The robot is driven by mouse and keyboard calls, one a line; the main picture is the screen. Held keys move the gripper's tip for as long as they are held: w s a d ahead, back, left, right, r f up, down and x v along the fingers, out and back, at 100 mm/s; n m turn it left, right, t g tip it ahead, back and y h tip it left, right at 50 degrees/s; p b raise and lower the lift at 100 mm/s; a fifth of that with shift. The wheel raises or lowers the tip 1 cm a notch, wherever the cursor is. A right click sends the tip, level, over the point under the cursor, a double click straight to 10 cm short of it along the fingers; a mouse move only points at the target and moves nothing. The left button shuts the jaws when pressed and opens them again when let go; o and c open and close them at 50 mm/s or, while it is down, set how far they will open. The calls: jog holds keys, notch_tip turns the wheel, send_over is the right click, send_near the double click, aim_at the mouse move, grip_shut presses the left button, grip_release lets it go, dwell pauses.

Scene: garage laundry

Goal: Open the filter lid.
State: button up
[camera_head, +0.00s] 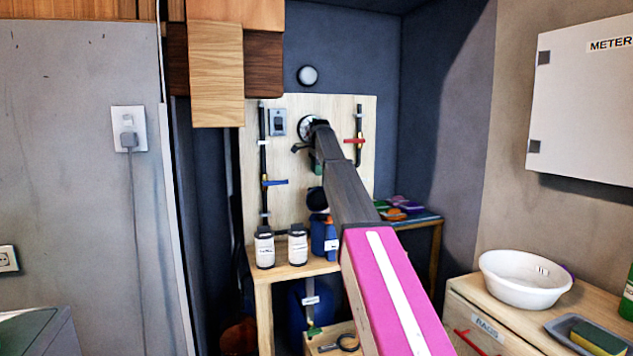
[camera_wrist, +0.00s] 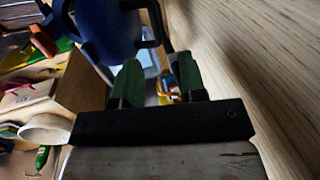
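A blue canister-like body (camera_head: 325,238), likely the filter, stands at the foot of the wooden wall board, with a dark round part (camera_head: 317,199) above it that may be its lid. In the wrist view a blue rounded body (camera_wrist: 105,32) with black loop-like parts (camera_wrist: 150,28) lies just beyond my fingertips. My gripper (camera_wrist: 160,75) has two green fingers apart, with nothing clearly held between them. In the head view my arm reaches to the board and partly hides the filter; my gripper (camera_head: 317,165) is small there. Contact with the black parts cannot be told.
The wooden board (camera_head: 285,150) carries pipes with a blue valve handle (camera_head: 275,182), a red one (camera_head: 355,140) and a gauge (camera_head: 308,127). Two white bottles (camera_head: 265,250) (camera_head: 298,246) stand on the bench below. A white basin (camera_head: 525,280) sits on the right cabinet.

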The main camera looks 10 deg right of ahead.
notch_tip(320, 180, up, 4)
send_over(318, 196)
jog(key=w, duration=0.2)
jog(key=shift+a+r, duration=0.1)
jog(key=shift+s, duration=0.3)
jog(key=c, duration=0.7)
jog(key=s+t, duration=0.1)
jog(key=s+f+t, duration=0.1)
jog(key=s, duration=0.1)
jog(key=s+d, duration=0.1)
jog(key=shift+s+d+f+t+y, duration=0.1)
jog(key=shift+s+f+t+y, duration=0.2)
jog(key=shift+t, duration=0.1)
grip_shut()
jog(key=x, duration=1)
jog(key=shift+w, duration=0.15)
